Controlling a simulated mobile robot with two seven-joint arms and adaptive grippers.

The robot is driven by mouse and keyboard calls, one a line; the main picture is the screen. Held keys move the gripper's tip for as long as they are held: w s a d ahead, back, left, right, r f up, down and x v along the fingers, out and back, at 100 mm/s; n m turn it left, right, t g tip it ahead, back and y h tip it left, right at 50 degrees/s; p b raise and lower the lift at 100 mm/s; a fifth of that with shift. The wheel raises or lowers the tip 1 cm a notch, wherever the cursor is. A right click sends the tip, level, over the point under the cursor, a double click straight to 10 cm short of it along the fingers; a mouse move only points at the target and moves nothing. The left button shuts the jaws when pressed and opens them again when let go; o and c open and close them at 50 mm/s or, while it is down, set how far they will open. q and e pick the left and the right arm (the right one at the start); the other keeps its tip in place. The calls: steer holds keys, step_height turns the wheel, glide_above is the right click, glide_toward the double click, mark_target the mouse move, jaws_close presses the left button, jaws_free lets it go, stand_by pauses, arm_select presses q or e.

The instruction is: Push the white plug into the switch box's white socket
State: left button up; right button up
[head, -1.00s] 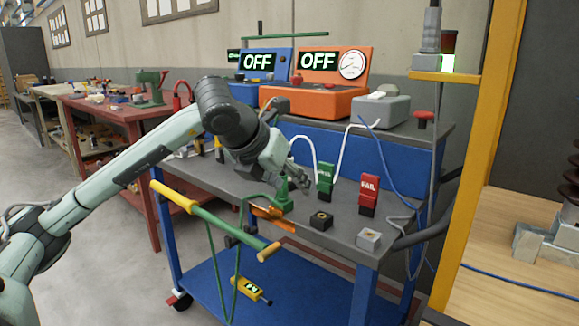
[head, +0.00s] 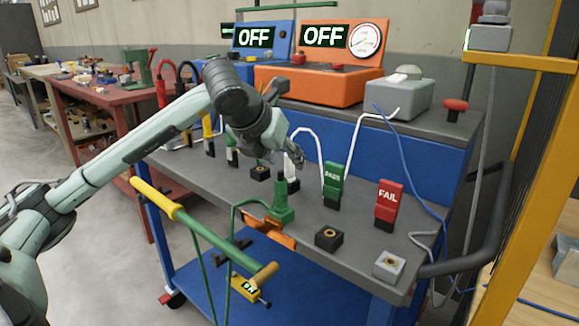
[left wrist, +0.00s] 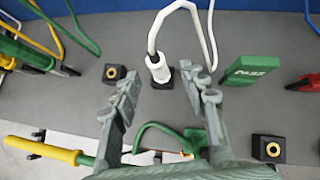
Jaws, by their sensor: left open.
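The white plug (left wrist: 157,68) stands upright on a small black base in the left wrist view, with a white cable looping from its top. In the head view the white plug (head: 290,168) is partly hidden behind my left gripper (head: 295,155). My left gripper (left wrist: 167,95) is open, and its fingers are apart on the near side of the plug, which shows between them beyond the tips. A pale grey-white socket block (head: 388,265) with a gold hole lies at the cart's right front. A grey box (head: 400,97) sits on the upper shelf. My right gripper is out of view.
A green PASS plug (head: 333,183) and a red FAIL plug (head: 389,203) stand to the right. A black socket block (head: 328,237) lies in front of them. A green plug (head: 282,205) and a green-yellow bar (head: 200,235) are near the front edge.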

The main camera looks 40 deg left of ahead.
mark_target(287, 166)
arm_select(q)
steer(key=x, duration=0.4)
steer(key=shift+f, duration=0.4)
steer(key=shift+w+f, duration=0.15)
steer(key=shift+w, duration=0.05)
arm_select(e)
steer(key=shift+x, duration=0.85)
arm_select(q)
steer(key=shift+c, duration=0.6)
jaws_close()
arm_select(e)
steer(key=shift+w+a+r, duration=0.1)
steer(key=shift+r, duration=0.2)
